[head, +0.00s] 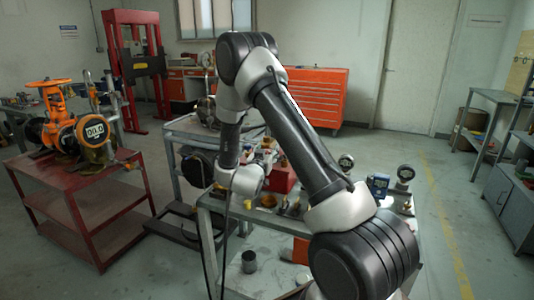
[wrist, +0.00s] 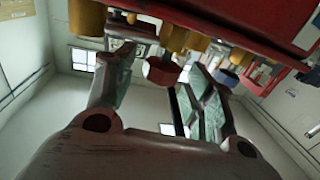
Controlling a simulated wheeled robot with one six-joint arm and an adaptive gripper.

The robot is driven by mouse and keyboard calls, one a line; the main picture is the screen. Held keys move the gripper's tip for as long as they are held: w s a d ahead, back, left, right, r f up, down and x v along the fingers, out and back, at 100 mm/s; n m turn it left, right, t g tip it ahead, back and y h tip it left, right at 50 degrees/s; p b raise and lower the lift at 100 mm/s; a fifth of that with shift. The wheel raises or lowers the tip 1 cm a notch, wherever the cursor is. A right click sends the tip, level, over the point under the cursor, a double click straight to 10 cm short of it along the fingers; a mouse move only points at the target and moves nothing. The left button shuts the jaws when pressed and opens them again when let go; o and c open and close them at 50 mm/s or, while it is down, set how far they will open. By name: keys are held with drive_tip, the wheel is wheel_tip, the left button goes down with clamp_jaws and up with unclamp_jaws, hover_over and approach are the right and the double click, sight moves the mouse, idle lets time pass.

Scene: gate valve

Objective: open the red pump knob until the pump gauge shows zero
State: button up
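In the wrist view a small red knob (wrist: 162,71) hangs from a brass fitting, between the two fingers of my gripper (wrist: 160,82). The fingers are spread with a visible gap on each side of the knob. I cannot tell how deep the knob sits between them. The red pump body (wrist: 262,22) fills the upper right of that view. In the head view a red block (head: 280,178), seemingly the pump, stands on the bench beside my wrist; my fingers are not clear there. Round gauges (head: 345,161) and (head: 405,174) stand on the bench, their readings too small to read.
A blue knob (wrist: 228,77) and brass fittings (wrist: 175,38) are close to the fingers. A blue meter (head: 378,184) stands on the bench. An orange valve (head: 52,105) with a display reading 00.0 (head: 95,130) is on a red cart (head: 70,185) at left. The floor at right is open.

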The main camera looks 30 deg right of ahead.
drive_tip(key=c, duration=0.9)
drive_tip(key=shift+c, duration=0.2)
drive_tip(key=shift+n+t+y, duration=0.3)
drive_tip(key=n+t+y, duration=0.1)
drive_tip(key=y, duration=0.1)
drive_tip(key=n+t+y, duration=0.1)
drive_tip(key=n+y, duration=0.1)
drive_tip(key=d+n+t+y, duration=0.1)
drive_tip(key=y, duration=0.1)
drive_tip(key=shift+s+n+t+y, duration=0.25)
drive_tip(key=shift+n+t+y, duration=0.05)
drive_tip(key=shift+n, duration=0.1)
drive_tip(key=shift+n+t+y, duration=0.3)
drive_tip(key=shift+n+y, duration=1.6)
drive_tip(key=shift+y, duration=1.1)
drive_tip(key=o, duration=1)
